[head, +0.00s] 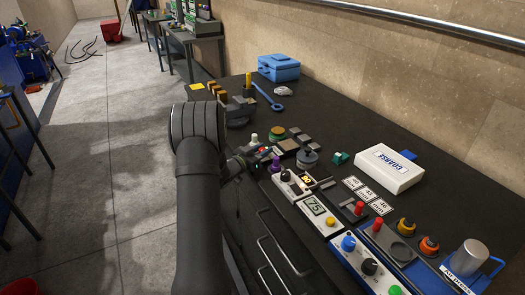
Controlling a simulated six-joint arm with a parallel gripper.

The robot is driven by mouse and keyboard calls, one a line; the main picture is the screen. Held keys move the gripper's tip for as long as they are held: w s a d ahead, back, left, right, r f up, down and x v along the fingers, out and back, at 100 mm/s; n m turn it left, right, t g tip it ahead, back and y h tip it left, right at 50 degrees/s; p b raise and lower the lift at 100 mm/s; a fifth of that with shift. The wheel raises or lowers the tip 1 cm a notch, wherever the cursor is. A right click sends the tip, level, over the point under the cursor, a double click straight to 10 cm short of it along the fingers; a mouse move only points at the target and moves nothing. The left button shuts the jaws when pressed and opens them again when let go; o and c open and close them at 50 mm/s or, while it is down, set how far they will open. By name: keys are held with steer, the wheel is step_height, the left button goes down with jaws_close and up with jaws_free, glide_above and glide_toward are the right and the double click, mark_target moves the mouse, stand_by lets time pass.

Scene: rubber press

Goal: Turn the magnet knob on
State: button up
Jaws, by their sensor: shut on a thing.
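My gripper (254,165) is small in the head view, at the right end of my dark arm, near the bench's front edge. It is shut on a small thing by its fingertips. The thing is too small and too covered by my gripper and arm for me to tell whether it is the magnet knob. A purple knob (275,164) stands just to the right of the fingertips, at the end of a pale control box with a yellow dial (306,180). No label naming the magnet is legible.
A display box reading 75 (315,206) and a panel with blue and black knobs (360,257) stand nearer. A metal cylinder (469,257) is at lower right. Drawer handles line the front.

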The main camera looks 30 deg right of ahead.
steer(key=o, duration=0.9)
steer(key=shift+o, duration=0.2)
steer(key=v, duration=1.7)
steer(key=shift+a, duration=0.2)
steer(key=x, duration=1.7)
steer(key=shift+d, duration=0.2)
steer(key=shift+a, duration=0.1)
